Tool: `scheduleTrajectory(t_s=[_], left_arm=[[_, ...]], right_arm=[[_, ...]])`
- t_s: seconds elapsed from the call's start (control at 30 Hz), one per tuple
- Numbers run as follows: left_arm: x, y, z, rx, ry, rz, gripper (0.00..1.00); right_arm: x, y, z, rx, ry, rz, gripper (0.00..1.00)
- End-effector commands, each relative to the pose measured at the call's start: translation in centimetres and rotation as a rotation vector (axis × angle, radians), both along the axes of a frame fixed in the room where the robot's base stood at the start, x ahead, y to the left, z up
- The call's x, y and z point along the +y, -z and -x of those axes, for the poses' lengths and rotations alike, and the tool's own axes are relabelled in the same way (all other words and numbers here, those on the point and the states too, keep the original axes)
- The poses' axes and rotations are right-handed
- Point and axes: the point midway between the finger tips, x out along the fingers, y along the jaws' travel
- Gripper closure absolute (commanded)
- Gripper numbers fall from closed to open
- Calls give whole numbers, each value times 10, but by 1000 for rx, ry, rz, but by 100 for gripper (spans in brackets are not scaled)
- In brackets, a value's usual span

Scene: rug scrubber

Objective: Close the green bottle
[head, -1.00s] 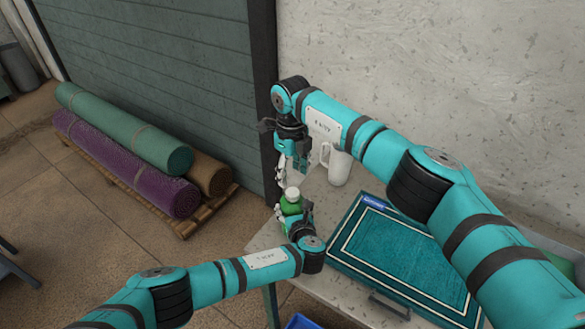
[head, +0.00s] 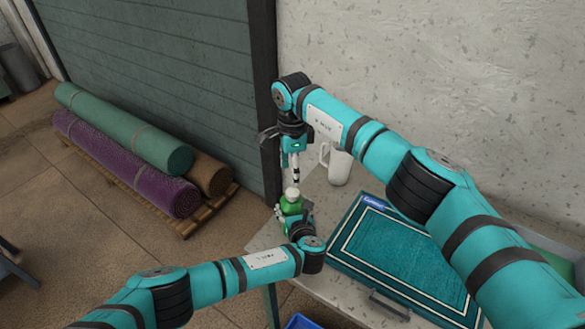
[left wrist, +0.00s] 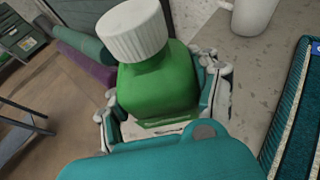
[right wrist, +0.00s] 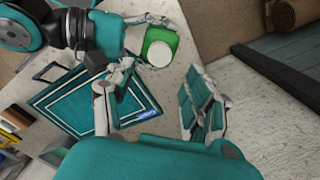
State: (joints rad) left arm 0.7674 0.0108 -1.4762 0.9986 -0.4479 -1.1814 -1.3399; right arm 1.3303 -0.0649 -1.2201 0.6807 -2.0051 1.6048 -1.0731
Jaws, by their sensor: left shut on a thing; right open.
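The green bottle (head: 291,206) stands upright in my left gripper (head: 294,216), which is shut around its body. In the left wrist view the bottle (left wrist: 158,82) fills the space between the fingers. A ribbed white cap (left wrist: 133,30) sits on the bottle's top; I cannot tell how tightly it is on. The cap also shows in the head view (head: 292,193). My right gripper (head: 295,178) points down just above the cap. In the right wrist view my right gripper (right wrist: 158,85) is open and empty, with the white cap (right wrist: 159,53) beyond its fingertips.
A teal framed rug (head: 385,252) lies on the table to the right. Rolled rugs (head: 130,140) lie on a pallet on the floor at left.

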Motion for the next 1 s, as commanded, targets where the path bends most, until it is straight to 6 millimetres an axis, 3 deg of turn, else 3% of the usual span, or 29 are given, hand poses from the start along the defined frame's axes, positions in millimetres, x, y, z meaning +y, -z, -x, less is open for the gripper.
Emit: scheduleTrajectory(t_s=[0.5, 0.97, 1.0], left_arm=[[0, 1, 0, 1, 0, -1, 100], [0, 1, 0, 1, 0, -1, 100], [0, 1, 0, 1, 0, -1, 100]], right_arm=[[1, 68, 1, 3, 3, -1, 46], [0, 79, 0, 1, 1, 0, 46], [0, 79, 0, 1, 1, 0, 51]])
